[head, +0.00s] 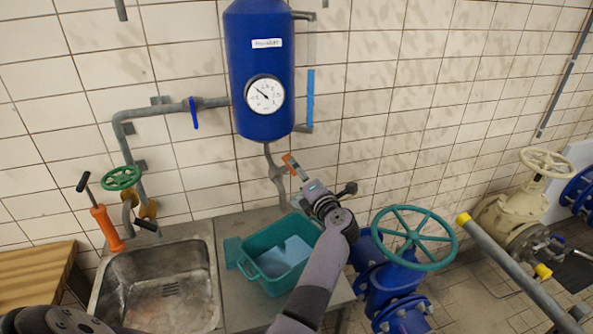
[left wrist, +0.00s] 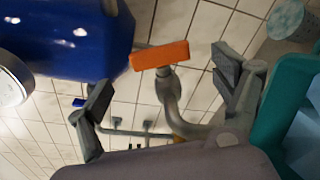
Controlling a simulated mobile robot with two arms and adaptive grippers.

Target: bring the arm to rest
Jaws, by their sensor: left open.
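My left gripper (head: 326,190) is at the end of my arm, below and right of the blue tank and above the teal bin. In the left wrist view its two fingers (left wrist: 165,92) are spread wide with nothing held. An orange valve handle (head: 294,166) on the pipe under the tank is close to the gripper, up and to its left. In the left wrist view the orange handle (left wrist: 160,55) shows in the gap between the fingers, apart from both. My right gripper is not in view.
The blue tank (head: 262,60) with its gauge (head: 265,95) hangs on the tiled wall. The teal bin (head: 248,257) stands beside a metal sink (head: 160,285). A blue valve with a teal handwheel (head: 414,238) is close to the right of my arm.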

